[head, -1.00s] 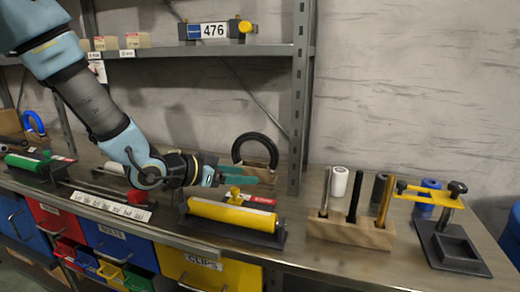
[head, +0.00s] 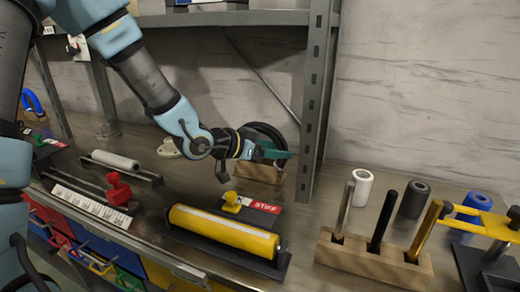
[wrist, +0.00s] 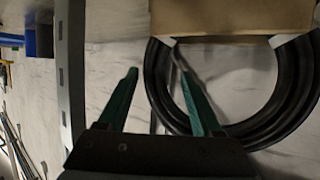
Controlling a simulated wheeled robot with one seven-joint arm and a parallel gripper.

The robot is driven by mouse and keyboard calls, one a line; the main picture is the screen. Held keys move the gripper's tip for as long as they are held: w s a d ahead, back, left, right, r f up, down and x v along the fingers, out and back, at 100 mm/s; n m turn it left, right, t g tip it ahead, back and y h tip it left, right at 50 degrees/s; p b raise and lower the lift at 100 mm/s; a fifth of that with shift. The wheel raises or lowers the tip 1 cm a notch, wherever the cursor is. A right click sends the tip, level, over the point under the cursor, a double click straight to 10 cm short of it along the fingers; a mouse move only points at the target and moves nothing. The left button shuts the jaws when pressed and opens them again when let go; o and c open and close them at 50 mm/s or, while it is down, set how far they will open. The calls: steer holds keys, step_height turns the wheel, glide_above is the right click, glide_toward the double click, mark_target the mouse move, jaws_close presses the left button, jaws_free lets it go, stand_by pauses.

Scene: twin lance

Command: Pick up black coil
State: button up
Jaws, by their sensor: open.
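The black coil (head: 268,128) stands upright as a ring in a brown holder (head: 258,173) beside the shelf post. In the wrist view, the coil (wrist: 296,95) appears below the brown holder (wrist: 230,17), which is at the top. My gripper (head: 277,148) is open and empty, with its green fingers in front of the coil in the head view. In the wrist view, the two fingers (wrist: 154,62) lie to either side of the coil's left band, the right finger overlapping it. I cannot tell how deep the fingers reach or whether they touch.
A grey shelf post (head: 316,110) rises just right of the coil. A yellow roller (head: 225,230) on a dark stand lies in front. A wooden block (head: 375,262) with upright rods stands at the right, with white (head: 362,188), black and blue rolls behind it.

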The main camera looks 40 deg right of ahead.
steer(key=shift+s+p+x, duration=0.2)
steer(key=shift+p+x, duration=0.55)
steer(key=shift+x, duration=2.05)
steer(key=shift+a+f, duration=0.15)
jaws_close()
